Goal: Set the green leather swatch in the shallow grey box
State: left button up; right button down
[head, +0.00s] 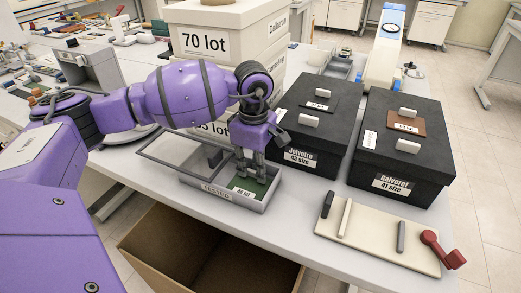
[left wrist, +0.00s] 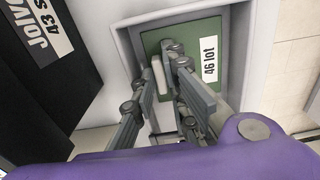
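The green leather swatch (head: 247,186) lies in the right part of the shallow grey box (head: 213,191), which is labelled "TESTED". Its label reads "46 lot". In the left wrist view the swatch (left wrist: 209,35) lies inside the box walls (left wrist: 122,38), with its upright white handle (left wrist: 158,75) between my finger ends. My left gripper (head: 250,170) points down into the box from above. Its fingers stand a little apart around the handle and look open; the gap is narrow. In the head view the handle is hidden behind the fingers. My right gripper is not in view.
Black shoe boxes (head: 312,105) (head: 378,160) stand right of the grey box; a brown swatch (head: 405,123) lies on the right one. White "lot" boxes (head: 225,35) are stacked behind. A beige board (head: 377,240) with tools lies front right. An open cardboard box (head: 205,255) is below the table's front edge.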

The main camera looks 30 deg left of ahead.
aim_at(255, 171)
pick_arm(q)
jog(key=shift+o, duration=0.7)
jog(key=shift+w, duration=0.1)
notch_tip(255, 171, up, 12)
dwell(0.6)
